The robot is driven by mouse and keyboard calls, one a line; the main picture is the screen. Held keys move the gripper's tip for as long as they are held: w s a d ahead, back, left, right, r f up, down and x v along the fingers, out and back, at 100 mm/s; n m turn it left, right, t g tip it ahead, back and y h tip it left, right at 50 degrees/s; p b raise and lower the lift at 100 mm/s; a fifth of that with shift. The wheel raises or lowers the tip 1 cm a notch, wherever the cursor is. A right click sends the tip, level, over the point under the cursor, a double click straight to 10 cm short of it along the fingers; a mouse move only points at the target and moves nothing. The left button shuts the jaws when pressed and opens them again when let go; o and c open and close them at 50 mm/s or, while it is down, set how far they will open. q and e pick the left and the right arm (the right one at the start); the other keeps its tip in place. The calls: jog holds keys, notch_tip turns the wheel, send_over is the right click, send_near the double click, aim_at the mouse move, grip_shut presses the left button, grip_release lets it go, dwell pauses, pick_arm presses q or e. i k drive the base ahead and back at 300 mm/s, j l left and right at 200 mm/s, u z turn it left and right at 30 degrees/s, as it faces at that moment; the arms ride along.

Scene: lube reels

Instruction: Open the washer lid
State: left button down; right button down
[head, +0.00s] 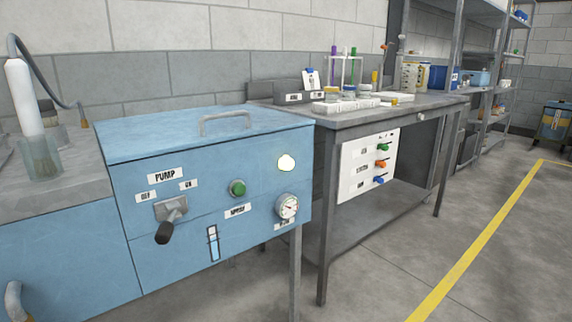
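The blue washer (190,225) stands at the left with its front panel facing me. Its flat blue lid (160,137) lies shut on top, with a grey bar handle (226,121) near the back right part of the lid. The front carries a pump lever (172,216) with a dark grip pointing down, a green button (237,188), a lit round lamp (286,163) and a round gauge (288,206). Neither of my grippers shows in the head view.
A grey workbench (424,105) with test tubes, jars and white trays stands right of the washer. A white panel (367,166) with coloured knobs hangs below its top. Grey floor with a yellow line (476,243) is clear at right.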

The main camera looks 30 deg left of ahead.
aim_at(136, 138)
jog(key=u, duration=1.4)
